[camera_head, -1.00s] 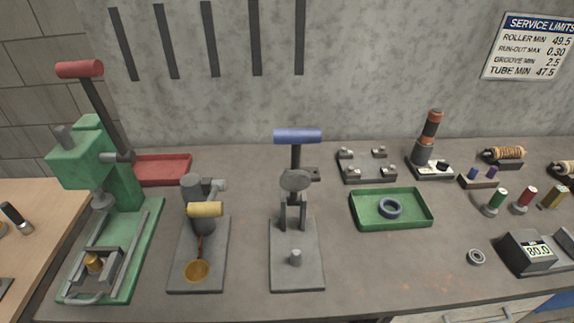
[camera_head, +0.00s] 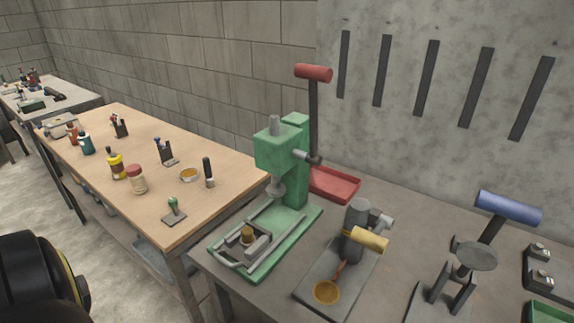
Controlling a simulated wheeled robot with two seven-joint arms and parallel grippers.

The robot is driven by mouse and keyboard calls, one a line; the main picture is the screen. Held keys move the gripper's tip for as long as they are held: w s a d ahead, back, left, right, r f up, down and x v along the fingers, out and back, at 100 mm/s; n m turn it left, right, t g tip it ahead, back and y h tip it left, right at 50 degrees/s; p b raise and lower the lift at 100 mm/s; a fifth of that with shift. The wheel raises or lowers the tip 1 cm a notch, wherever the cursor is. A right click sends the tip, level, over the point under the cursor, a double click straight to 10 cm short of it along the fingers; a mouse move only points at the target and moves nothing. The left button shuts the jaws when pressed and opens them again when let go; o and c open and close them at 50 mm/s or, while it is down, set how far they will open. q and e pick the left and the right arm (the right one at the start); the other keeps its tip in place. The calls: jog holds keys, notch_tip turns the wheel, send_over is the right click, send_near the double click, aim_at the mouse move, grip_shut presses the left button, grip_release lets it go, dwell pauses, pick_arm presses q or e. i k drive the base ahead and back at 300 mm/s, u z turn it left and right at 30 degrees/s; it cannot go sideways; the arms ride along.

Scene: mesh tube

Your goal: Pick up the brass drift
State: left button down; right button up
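A small brass-coloured piece (camera_head: 247,234), possibly the brass drift, stands between the grey blocks on the base of the green press (camera_head: 283,165). It is small, and I cannot tell its exact shape. The press has a lever with a red grip (camera_head: 313,73), raised up. The press ram is above the brass piece and apart from it. Neither of my grippers is in view.
A grey tool with a yellow grip (camera_head: 369,239) and a blue-handled press (camera_head: 508,207) stand to the right. A wooden table (camera_head: 135,205) with bottles and small tools is at left. A dark rounded shape fills the lower left corner.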

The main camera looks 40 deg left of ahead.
aim_at(246, 232)
jog(key=u, duration=1.4)
jog(key=i, duration=0.1)
